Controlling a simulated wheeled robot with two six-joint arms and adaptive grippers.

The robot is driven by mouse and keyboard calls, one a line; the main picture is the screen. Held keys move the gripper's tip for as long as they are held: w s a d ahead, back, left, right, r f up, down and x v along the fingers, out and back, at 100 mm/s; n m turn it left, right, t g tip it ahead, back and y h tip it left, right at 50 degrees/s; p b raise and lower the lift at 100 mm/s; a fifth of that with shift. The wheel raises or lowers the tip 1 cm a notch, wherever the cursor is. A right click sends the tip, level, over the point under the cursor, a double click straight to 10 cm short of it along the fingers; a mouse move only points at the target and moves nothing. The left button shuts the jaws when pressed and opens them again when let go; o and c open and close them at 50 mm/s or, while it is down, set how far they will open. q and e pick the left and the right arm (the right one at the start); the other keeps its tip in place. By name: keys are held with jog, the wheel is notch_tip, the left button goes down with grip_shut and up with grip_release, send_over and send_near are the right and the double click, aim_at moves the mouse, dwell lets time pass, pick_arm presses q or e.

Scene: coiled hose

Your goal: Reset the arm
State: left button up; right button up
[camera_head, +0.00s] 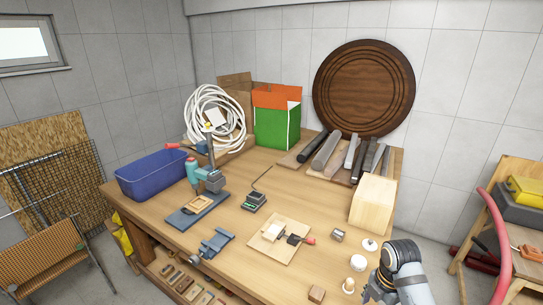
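Part of my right arm (405,272), grey and black, rises at the bottom right, beside the table's right front edge. It bends over and its dark lower part runs out of the bottom of the picture. The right gripper's fingers do not show. My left arm and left gripper are not in view. The coiled white hose (190,118) stands at the table's back left, beside a cardboard box. Nothing in view touches my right arm clearly; white round pieces (358,263) lie just left of it.
The wooden table (310,205) holds a blue bin (150,178), a drill-press-like tool (207,180), a green and orange box (277,120), a wooden block (372,203) and several bars. A red hose (503,235) curves at the right, by a stand with a yellow case (528,190).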

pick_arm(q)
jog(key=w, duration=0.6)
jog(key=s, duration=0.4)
pick_arm(e)
jog(key=s+a+f+m+t, duration=0.2)
jog(key=s+a+m+t, duration=0.15)
jog(key=s+m, duration=1.35)
notch_tip(320, 180, down, 33)
jog(key=w+d+m+g+h+b, duration=0.1)
jog(key=w+d+m+b, duration=0.1)
jog(key=m+b, duration=0.4)
pick_arm(q)
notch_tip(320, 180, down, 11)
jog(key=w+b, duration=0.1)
jog(key=b, duration=0.4)
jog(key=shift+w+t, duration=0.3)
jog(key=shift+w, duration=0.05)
pick_arm(e)
jog(key=s+d+f+n+g, duration=0.1)
jog(key=s+f, duration=1.8)
jog(key=f, duration=0.1)
jog(key=shift+f, duration=0.3)
